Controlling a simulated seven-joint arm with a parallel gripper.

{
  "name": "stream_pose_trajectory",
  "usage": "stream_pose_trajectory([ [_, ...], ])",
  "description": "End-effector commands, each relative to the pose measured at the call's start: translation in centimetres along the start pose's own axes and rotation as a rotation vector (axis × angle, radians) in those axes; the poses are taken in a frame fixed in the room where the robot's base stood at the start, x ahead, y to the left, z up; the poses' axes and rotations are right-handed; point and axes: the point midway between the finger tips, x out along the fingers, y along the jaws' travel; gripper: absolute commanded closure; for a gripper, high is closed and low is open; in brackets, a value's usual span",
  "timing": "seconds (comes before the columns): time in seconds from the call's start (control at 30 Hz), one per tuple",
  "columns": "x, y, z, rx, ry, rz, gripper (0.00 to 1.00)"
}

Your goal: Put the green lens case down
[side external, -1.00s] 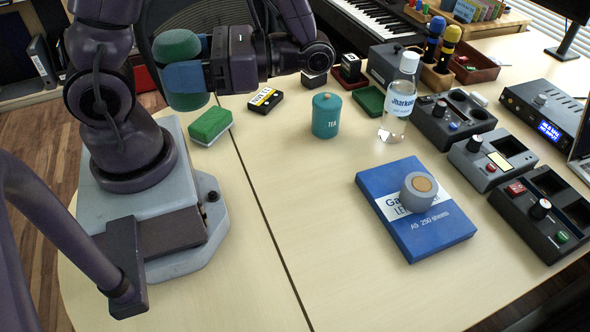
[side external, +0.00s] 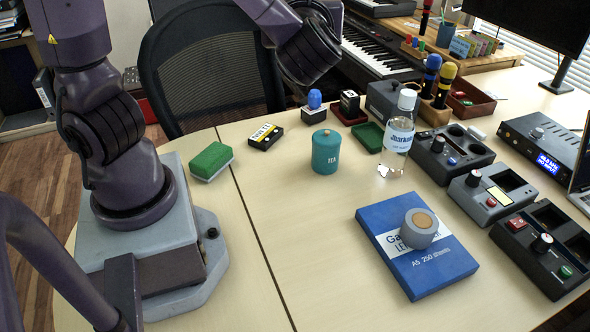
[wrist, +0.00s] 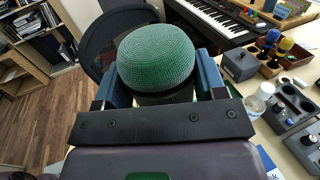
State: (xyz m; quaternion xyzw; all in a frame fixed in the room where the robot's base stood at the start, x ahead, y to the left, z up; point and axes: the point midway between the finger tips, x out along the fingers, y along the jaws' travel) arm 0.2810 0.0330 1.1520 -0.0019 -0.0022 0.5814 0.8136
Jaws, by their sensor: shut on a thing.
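The green lens case (wrist: 155,57) shows in the wrist view as a rounded green thing with a mesh-like surface and a dark lower part. My gripper (wrist: 160,75) is shut on it, with a blue finger at each side. The wrist view shows the case raised, with the chair and floor behind it. In the side external view the gripper and the case are out of frame above the top edge; only my arm links show.
A green-topped sponge (side external: 211,161), a black-and-yellow cassette (side external: 265,137), a teal tea tin (side external: 326,152), a clear bottle (side external: 397,140) and a small green tray (side external: 369,138) stand on the table (side external: 290,215). A blue paper pack (side external: 425,270) bears a grey roll (side external: 419,229). The table's middle is clear.

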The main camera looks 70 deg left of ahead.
Motion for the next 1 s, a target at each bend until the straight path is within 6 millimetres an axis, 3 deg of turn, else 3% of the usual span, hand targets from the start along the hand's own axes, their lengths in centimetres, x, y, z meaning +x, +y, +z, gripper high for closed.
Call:
stream_pose_trajectory([
  [0.03,0.1,0.1,-1.3,0.018,-0.003,0.009,0.68],
  [0.47,0.1,0.3,-9.7,0.020,-0.006,0.016,0.68],
  [0.8,0.2,0.5,-19.9,0.019,-0.005,0.017,0.68],
  [1.0,0.1,0.5,-24.9,0.013,-0.002,0.016,0.68],
])
